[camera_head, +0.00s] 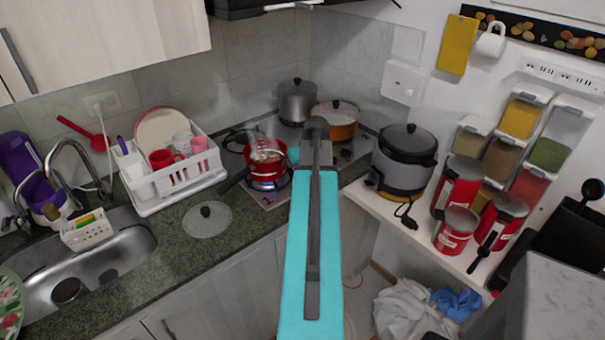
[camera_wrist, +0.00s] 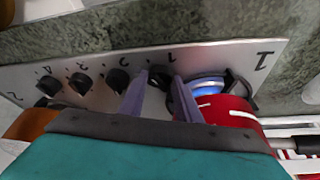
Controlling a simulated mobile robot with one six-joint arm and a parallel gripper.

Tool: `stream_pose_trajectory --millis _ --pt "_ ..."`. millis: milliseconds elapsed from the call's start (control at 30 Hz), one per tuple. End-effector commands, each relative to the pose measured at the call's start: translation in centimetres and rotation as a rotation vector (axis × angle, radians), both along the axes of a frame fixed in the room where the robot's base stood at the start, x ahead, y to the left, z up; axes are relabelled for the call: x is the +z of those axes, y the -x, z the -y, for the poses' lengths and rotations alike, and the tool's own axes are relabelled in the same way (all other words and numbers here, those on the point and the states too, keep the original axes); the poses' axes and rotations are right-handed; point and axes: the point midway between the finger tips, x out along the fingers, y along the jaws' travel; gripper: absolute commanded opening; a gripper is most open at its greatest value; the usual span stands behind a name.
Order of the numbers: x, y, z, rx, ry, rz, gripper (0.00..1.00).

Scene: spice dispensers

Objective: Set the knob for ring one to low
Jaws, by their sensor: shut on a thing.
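The cooktop control strip (camera_wrist: 30,80) crosses the wrist view, with a row of black knobs and printed numbers. My gripper (camera_wrist: 161,78) has its two grey-purple fingers on either side of the knob (camera_wrist: 160,73) marked 1, the one nearest the lit ring, and is shut on it. The fingers hide part of this knob, so its exact setting cannot be read. Ring one burns with a blue flame (camera_wrist: 207,86) under the red pot (camera_wrist: 228,110). In the head view the red pot (camera_head: 266,157) stands on that ring, and my arm hides the knobs.
Other knobs (camera_wrist: 117,80) sit to the left along the strip. An orange pot (camera_head: 338,122) and a grey pot (camera_head: 297,101) stand behind. A glass lid (camera_head: 207,220) lies on the counter beside a white dish rack (camera_head: 175,178). A rice cooker (camera_head: 403,160) stands right.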

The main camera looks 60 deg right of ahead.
Motion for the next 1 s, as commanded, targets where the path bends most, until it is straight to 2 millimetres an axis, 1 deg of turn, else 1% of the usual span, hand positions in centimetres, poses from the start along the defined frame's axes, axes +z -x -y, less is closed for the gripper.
stream_pose_trajectory --millis 200,233,300,333,767,1000 --pt "0.0 0.0 -0.1 -0.001 -0.002 0.001 0.08" --pt "0.0 0.0 -0.1 -0.001 -0.002 0.001 0.34" --pt "0.0 0.0 -0.1 0.0 -0.002 0.001 0.46" --pt "0.0 0.0 -0.1 0.0 -0.002 0.001 0.49" --pt "0.2 0.0 -0.1 0.0 -0.001 0.001 0.49" --pt "1.5 0.5 -0.4 0.001 0.001 0.001 0.49"
